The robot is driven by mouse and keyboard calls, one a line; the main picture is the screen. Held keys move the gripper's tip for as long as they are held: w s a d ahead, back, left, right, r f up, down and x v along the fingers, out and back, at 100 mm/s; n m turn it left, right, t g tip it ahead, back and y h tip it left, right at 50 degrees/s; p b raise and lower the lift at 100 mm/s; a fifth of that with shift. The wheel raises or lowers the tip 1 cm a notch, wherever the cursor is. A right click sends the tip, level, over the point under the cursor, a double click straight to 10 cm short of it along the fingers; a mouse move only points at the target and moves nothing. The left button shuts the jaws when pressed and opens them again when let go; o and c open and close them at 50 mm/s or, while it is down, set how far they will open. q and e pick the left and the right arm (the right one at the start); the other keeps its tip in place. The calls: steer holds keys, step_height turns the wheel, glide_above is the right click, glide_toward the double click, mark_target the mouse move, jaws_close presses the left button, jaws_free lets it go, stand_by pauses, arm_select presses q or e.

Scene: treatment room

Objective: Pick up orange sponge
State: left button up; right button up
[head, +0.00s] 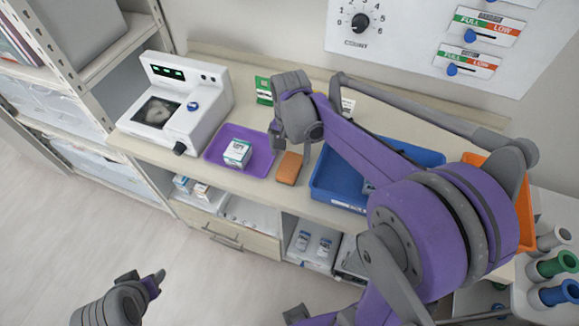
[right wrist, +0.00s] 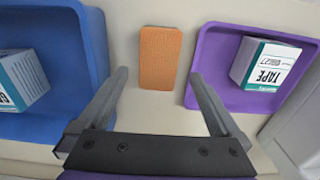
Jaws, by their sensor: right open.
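The orange sponge (head: 288,168) lies flat on the counter between the purple tray (head: 215,155) and the blue bin (head: 322,182). In the right wrist view the sponge (right wrist: 160,57) lies ahead, roughly centred between my spread fingertips, with nothing touching it. My right gripper (head: 291,147) is open and empty, pointing down over the counter just behind the sponge in the head view. My left gripper (head: 153,281) is low at the bottom left, over the floor and away from the counter; its jaw state is unclear.
A tape box (head: 237,152) sits in the purple tray. A white box (right wrist: 22,80) lies in the blue bin. A white device (head: 178,105) stands left of the tray. A green card (head: 264,90) is behind. An orange bin (head: 525,205) is at right, partly hidden by my arm.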

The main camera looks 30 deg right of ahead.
mark_target(290, 165)
steer(key=shift+s+f, duration=0.2)
steer(key=shift+f, duration=2.55)
steer(key=c, duration=1.3)
